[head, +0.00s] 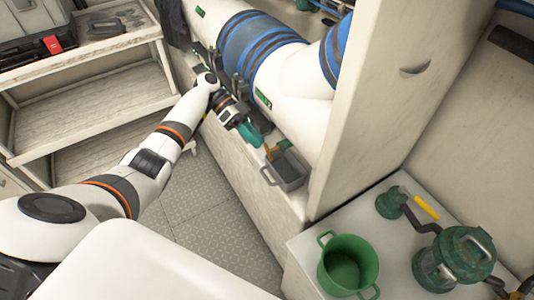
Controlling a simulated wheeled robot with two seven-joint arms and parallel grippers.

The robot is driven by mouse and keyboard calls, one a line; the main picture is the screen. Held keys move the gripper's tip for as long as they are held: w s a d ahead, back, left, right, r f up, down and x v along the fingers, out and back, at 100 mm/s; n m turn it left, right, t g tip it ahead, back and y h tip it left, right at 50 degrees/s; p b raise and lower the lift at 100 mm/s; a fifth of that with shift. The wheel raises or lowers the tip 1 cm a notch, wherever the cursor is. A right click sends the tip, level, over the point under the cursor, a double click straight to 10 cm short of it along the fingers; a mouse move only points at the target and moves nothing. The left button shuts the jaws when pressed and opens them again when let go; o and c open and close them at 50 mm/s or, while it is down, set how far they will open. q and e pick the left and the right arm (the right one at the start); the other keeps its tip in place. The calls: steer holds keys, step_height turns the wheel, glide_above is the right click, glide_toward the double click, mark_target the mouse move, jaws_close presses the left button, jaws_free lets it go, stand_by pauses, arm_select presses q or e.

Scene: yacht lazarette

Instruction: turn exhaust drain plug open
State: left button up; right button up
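The exhaust pipe (268,60) is a thick white tube with blue bands and black clamps. It runs along the ledge and branches to the right. Under it, a small brass-yellow fitting with a green part (276,149) sits just above a grey drip tray (288,173); it looks like the drain plug, but is too small to be sure. My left gripper (242,123) is low beside the pipe, at a teal piece (251,134) just left of the fitting. Its fingers are too small and overlapped to show whether they grip it. My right gripper is out of view.
A tall pale partition (386,90) stands right of the pipe. A white counter at lower right holds a green pot (347,265), a green pump (454,258) and a yellow-handled tool (425,207). Wooden shelves (85,90) stand at left. The grey tread floor (215,215) is clear.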

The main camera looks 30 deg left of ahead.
arm_select(q)
steer(key=shift+b+v, duration=0.45)
steer(key=shift+v, duration=1.55)
steer(key=s+d+f+n+y, duration=0.1)
steer(key=s+f+n+y, duration=0.3)
steer(key=f, duration=0.8)
steer(key=s+f+n+y, duration=0.15)
steer(key=s+f, duration=0.35)
steer(key=f, duration=0.7)
steer(key=s+d+f+n+y, duration=0.1)
steer(key=s+f+n+y, duration=0.3)
steer(key=f, duration=0.8)
steer(key=s+d+f+t+y, duration=0.1)
steer(key=s+f, duration=0.9)
steer(key=s, duration=0.4)
steer(key=s+d+f+t, duration=0.1)
steer(key=s+d+f, duration=0.1)
steer(key=s, duration=0.7)
steer(key=s+d+f+y, duration=0.1)
steer(key=s+d+f, duration=0.2)
steer(key=s, duration=0.6)
steer(key=shift+d+m+t, duration=0.35)
steer(key=shift+d+t, duration=0.05)
steer(key=shift+d, duration=0.65)
